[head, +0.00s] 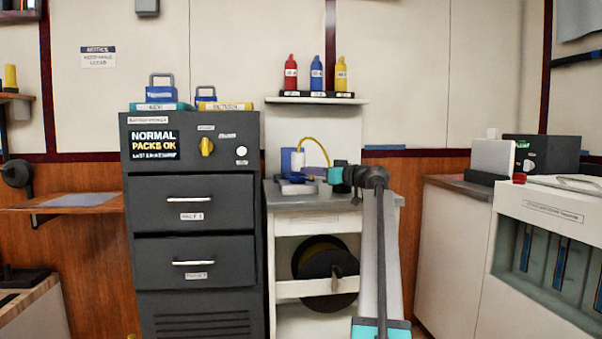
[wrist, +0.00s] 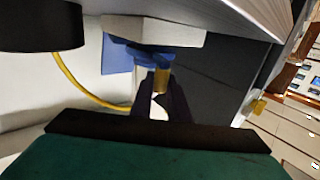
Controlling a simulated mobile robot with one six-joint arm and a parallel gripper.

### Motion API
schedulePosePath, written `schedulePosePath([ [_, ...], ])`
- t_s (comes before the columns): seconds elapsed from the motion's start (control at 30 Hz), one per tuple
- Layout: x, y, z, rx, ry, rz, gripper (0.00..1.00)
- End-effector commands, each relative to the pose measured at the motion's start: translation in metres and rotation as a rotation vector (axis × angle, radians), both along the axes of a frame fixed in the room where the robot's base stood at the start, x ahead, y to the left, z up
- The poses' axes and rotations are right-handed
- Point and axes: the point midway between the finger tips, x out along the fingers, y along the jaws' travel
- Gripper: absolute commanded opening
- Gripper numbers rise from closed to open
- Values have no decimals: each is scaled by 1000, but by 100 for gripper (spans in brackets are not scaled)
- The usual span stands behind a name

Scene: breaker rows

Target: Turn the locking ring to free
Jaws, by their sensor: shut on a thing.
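A blue collar (wrist: 155,60) sits under a pale block in the wrist view, with a small yellow piece (wrist: 161,80) below it; I take these as the locking ring and its grip. My gripper (wrist: 161,92) has its dark fingers shut on the yellow piece, partly hiding it. In the head view my gripper (head: 308,171) reaches left to the blue-and-white device (head: 297,163) on the small bench. The ring is too small there to read its position. A yellow cable (wrist: 85,93) curves beside the fingers.
The grey bench (head: 340,199) carries the device. A shelf (head: 318,100) with red, blue and yellow bottles hangs above it. A dark drawer cabinet (head: 193,225) stands close on the left. A counter (head: 462,186) is on the right.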

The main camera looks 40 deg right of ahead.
Motion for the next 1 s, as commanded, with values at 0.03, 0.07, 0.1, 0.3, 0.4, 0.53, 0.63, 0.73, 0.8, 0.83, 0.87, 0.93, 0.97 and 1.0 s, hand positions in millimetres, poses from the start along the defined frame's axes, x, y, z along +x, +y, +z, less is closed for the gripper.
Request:
schedulePosePath([
  [0.03,-9,-4,0,0,-1,1,0],
  [0.07,-10,-4,0,-1,-1,4,0],
  [0.1,-12,-4,0,-1,-1,8,0],
  [0.3,-14,-3,1,-2,-2,16,0],
  [0.4,-14,-2,1,-2,-2,18,0],
  [0.53,-14,-2,1,-2,-3,18,0],
  [0.63,-14,-2,2,-2,-3,18,20],
  [0.73,-13,-2,1,-2,-3,18,34],
  [0.8,-13,-3,1,-2,-3,17,34],
  [0.83,-13,-3,1,-2,-3,17,34],
  [0.87,-13,-3,1,-2,-3,17,34],
  [0.93,-13,-3,1,-2,-2,16,34],
  [0.97,-13,-3,1,-2,-2,16,34],
  [1.0,-13,-3,1,-2,-2,16,34],
])
